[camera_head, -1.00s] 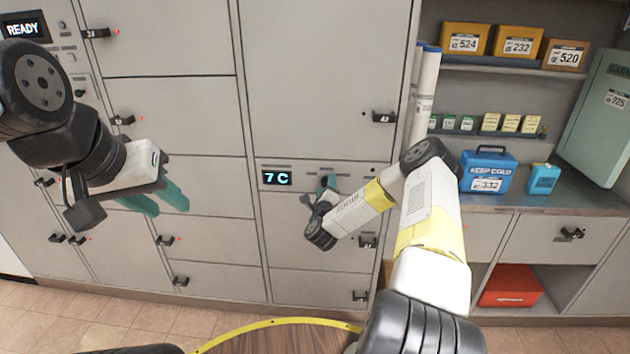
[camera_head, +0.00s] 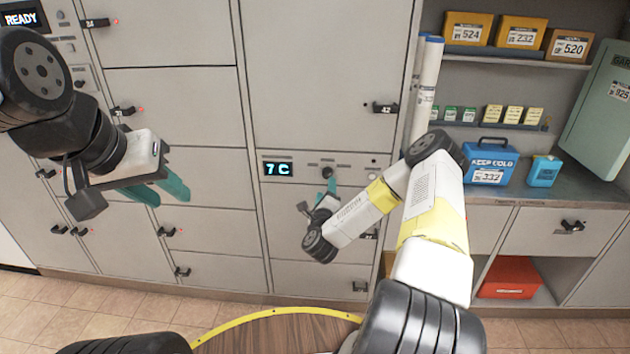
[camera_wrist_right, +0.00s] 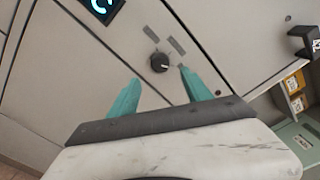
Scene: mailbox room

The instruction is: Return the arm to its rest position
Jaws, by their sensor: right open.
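My right arm (camera_head: 432,215) reaches from the lower right toward the grey lockers. Its gripper (camera_head: 328,190) is near the panel with the "7 C" display (camera_head: 278,169), mostly hidden behind the wrist. In the right wrist view the two teal fingers of my right gripper (camera_wrist_right: 162,92) are apart and empty. A black knob (camera_wrist_right: 159,63) on the panel shows beyond them, not between them. My left gripper (camera_head: 158,190) hangs in front of the lockers at the left, its teal fingers spread with nothing between them.
A counter at the right holds a blue cooler box (camera_head: 489,162) and a small blue carton (camera_head: 544,171). Shelves above hold yellow boxes. A red box (camera_head: 511,278) sits in the cubby below. White rolled tubes (camera_head: 427,85) stand beside the lockers. A round wooden table (camera_head: 285,334) is in front.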

